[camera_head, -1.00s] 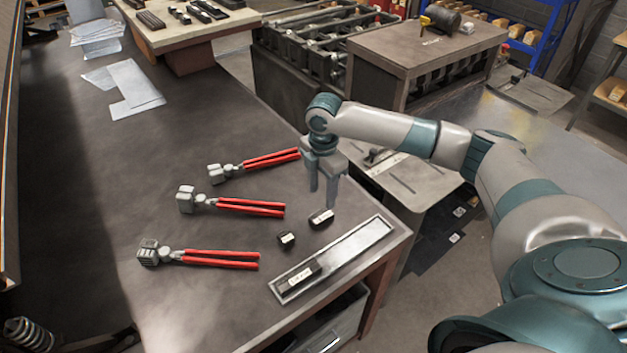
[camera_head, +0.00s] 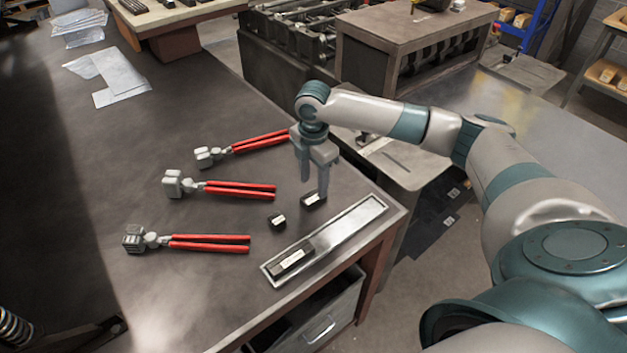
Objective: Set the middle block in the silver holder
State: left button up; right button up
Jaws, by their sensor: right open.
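The silver holder (camera_head: 350,228) is a long shallow tray near the table's right front edge. A long black block with a white label (camera_head: 291,261) lies in its near left end. A mid-sized black block with a white label (camera_head: 313,202) lies on the table behind the holder. A smaller black block (camera_head: 277,221) lies to its left, apart from it. My right gripper (camera_head: 314,189) points down, open and empty, with its fingertips just above or beside the mid-sized block; contact cannot be told. My left gripper is not in view.
Three red-handled tools (camera_head: 228,189) lie on the table (camera_head: 130,190) left of the blocks. Metal sheets (camera_head: 105,78) lie at the far left. The right part of the holder is empty. A drawer (camera_head: 325,318) shows below the table edge.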

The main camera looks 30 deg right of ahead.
aim_at(313, 196)
jog(key=shift+f+b, duration=0.5)
jog(key=shift+f, duration=0.4)
jog(key=shift+f+p, duration=0.3)
jog(key=shift+p, duration=0.05)
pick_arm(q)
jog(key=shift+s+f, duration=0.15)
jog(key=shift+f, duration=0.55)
pick_arm(e)
jog(key=shift+f, duration=1.35)
jog(key=shift+c, duration=0.5)
grip_shut()
jog(key=shift+r, duration=0.1)
